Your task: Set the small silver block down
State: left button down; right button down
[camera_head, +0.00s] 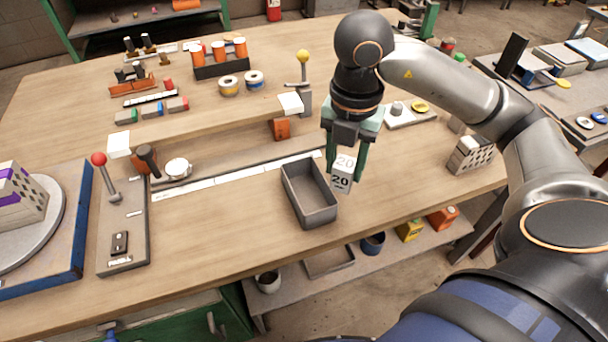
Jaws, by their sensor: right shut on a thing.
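The small silver block (342,180), marked "20" on its faces, is between the fingers of my right gripper (343,165). The gripper points down and is shut on it. The block is beside the right wall of an open grey tray (299,209) on the wooden workbench (410,165). I cannot tell whether the block touches the bench or hangs just above it. The tray looks empty. My left gripper is not in view.
A hollow brick (470,155) stands on the bench to the right. At left are a red-knobbed lever panel (107,180) and a turntable with a purple-marked hollow brick (22,195). A yellow-knobbed lever (303,70) stands behind. Bare wood lies right of the block.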

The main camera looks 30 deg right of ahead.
jog(key=w+f, duration=0.2)
jog(key=w, duration=0.1)
jog(key=w+a+f, duration=0.1)
jog(key=w+f, duration=0.4)
jog(key=w, duration=0.1)
jog(key=shift+w+a+f, duration=0.3)
jog(key=shift+f, duration=0.1)
jog(key=shift+w+f, duration=0.15)
jog(key=shift+f, duration=1.55)
jog(key=shift+f, duration=0.1)
jog(key=c, duration=0.9)
grip_release()
jog(key=shift+f, duration=0.15)
jog(key=shift+o, duration=1.1)
notch_tip(320, 180, up, 12)
jog(key=p, duration=0.1)
jog(key=shift+r, duration=0.25)
